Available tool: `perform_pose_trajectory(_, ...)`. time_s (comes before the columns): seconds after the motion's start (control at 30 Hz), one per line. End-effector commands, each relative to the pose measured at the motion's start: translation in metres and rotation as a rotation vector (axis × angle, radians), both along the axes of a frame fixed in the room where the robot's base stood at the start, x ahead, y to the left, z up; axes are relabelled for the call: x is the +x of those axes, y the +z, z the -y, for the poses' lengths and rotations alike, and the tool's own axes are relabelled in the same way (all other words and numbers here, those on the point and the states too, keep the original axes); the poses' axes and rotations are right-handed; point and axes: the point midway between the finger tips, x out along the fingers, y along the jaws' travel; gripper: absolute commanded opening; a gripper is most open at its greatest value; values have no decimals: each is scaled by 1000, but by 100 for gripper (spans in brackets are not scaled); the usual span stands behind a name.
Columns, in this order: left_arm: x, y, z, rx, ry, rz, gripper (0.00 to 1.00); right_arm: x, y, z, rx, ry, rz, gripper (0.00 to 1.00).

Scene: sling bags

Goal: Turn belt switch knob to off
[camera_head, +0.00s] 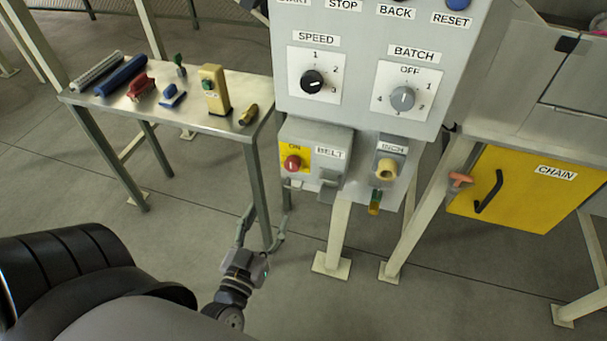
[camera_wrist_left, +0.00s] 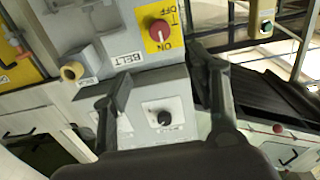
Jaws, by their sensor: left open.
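The belt switch is a red knob (camera_head: 292,163) on a yellow plate marked ON, at the left of a grey box labelled BELT (camera_head: 318,137). In the left wrist view the picture is turned over, and the red knob (camera_wrist_left: 159,30) sits between the words ON and OFF on the yellow plate. My left gripper (camera_head: 265,222) is open and empty, below and to the left of the box, apart from the knob. Its fingers also show in the left wrist view (camera_wrist_left: 163,72), with the knob beyond them. My right gripper is out of view.
The speed dial (camera_head: 312,82) and batch dial (camera_head: 402,98) are on the panel above. The INCH knob (camera_head: 387,169) is right of the belt box. A side table (camera_head: 195,118) with tools stands left. A yellow CHAIN door (camera_head: 530,200) is right.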

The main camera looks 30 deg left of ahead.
Motion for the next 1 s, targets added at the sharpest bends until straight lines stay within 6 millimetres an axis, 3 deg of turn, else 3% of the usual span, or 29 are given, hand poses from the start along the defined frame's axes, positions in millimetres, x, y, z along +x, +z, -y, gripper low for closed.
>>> perform_pose_trajectory(0.27, 47, 4, -10, 0, -1, 3, 54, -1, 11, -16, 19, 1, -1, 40)
perform_pose_trajectory(0.7, 135, 2, -31, -1, -2, 0, 54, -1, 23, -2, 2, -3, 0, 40)
perform_pose_trajectory(1.0, 163, 0, -38, -1, -3, -3, 54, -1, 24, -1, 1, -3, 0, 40)
